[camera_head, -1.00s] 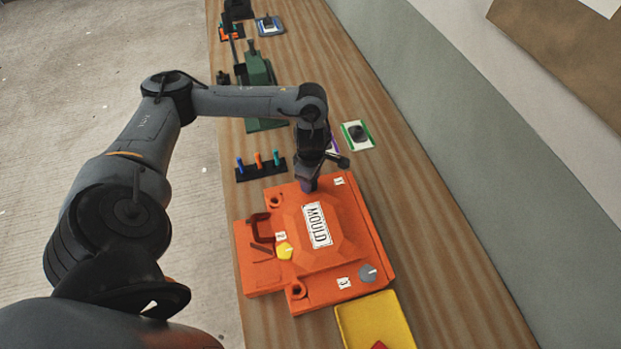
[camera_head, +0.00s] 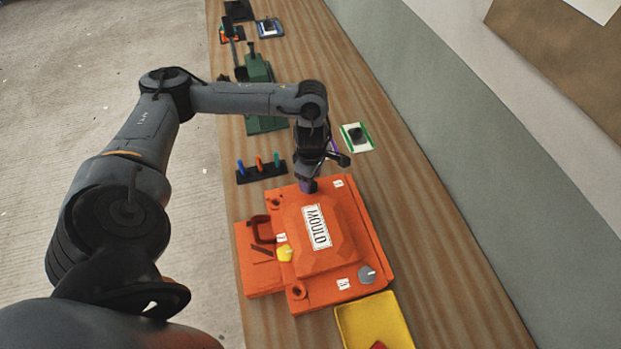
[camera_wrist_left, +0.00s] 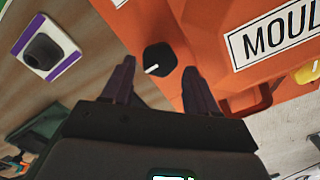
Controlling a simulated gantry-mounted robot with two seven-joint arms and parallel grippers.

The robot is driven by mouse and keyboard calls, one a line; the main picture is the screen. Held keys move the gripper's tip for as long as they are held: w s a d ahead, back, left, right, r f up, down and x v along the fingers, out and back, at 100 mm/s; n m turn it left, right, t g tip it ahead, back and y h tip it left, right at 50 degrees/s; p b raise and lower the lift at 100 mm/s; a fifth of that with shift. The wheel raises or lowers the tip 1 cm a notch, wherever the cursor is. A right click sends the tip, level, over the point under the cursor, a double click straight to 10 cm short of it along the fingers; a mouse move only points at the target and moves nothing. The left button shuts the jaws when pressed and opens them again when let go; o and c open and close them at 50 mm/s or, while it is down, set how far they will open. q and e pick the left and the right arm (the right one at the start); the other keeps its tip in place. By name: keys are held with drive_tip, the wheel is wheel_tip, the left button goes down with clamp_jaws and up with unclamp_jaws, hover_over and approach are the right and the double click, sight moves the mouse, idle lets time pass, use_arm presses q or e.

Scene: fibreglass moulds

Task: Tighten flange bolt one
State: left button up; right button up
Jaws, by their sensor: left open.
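The orange mould (camera_head: 340,255) lies on the bench and bears the label MOULD. A black bolt head (camera_wrist_left: 158,60) with a white line sits on the mould in the left wrist view. My left gripper (camera_wrist_left: 160,68) is open, with its fingertips on either side of that bolt head; contact cannot be told. In the head view my left gripper (camera_head: 308,186) is over the mould's far edge and hides the black bolt. The label 1 (camera_head: 338,183) is just right of it. A yellow bolt (camera_head: 284,253) is by label 2, and a grey bolt (camera_head: 366,274) by label 3.
A black rack (camera_head: 262,172) with coloured pegs stands beyond the mould. A white and green pad (camera_head: 356,137) with a dark piece lies at right. A yellow tray (camera_head: 375,322) is at the near end. Green equipment (camera_head: 259,75) stands farther back.

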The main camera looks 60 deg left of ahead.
use_arm(q)
wheel_tip(320, 180, up, 9)
drive_tip(key=p, duration=0.5)
drive_tip(key=shift+f, duration=0.15)
